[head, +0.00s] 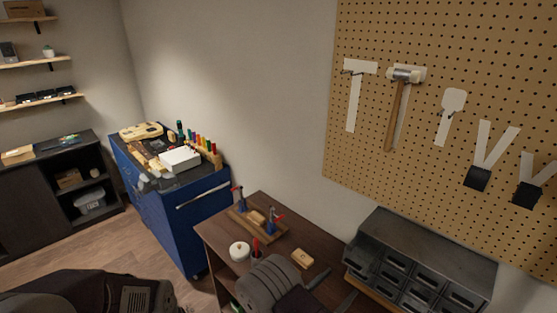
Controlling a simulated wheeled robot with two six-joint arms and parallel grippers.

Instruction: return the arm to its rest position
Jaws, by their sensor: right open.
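My right arm comes in at the bottom middle, with a grey ribbed link over the dark brown workbench (218,238). My right gripper (333,290) is at the bottom edge, in front of the grey drawer cabinet. Its two dark fingers are apart, and I see nothing between them. A dark part of my own body fills the bottom left corner. My left gripper is not in view.
The workbench holds a wooden clamp jig (256,222), a white round container (239,251), a small wooden block (301,259) and a drawer cabinet (420,262). A hammer (396,110) hangs on the pegboard (440,45). A blue tool cabinet (190,222) stands left, beyond open floor (120,245).

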